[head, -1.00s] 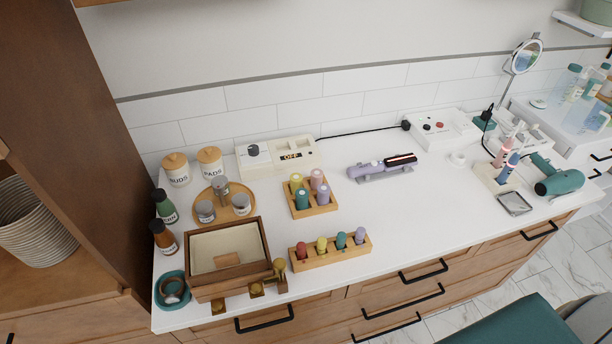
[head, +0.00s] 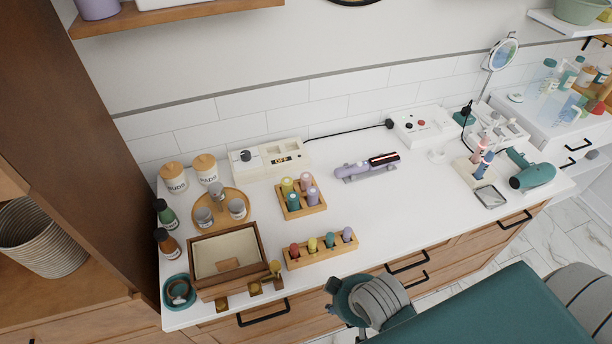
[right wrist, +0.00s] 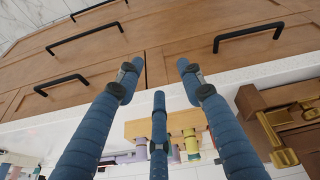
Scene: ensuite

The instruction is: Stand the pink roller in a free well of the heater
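The pink roller (head: 306,180) stands at the back right of a square wooden holder (head: 291,215), among yellow, teal and lavender rollers. The heater (head: 252,169) is the cream box with an OFF display behind that holder, against the wall tiles. Its wells are too small to make out clearly. My right gripper shows in the right wrist view (right wrist: 158,75) with its blue fingers spread and nothing between them. In the head view, my right arm's end is low in front of the drawers, away from the pink roller. My left gripper is not in view.
A long rack (head: 322,256) with red, yellow, teal and lavender rollers stands near the counter's front edge. A wooden box (head: 255,233) and jars are to the left. A lavender styling iron (head: 352,169) rests on the right. The counter front right of the rack is clear.

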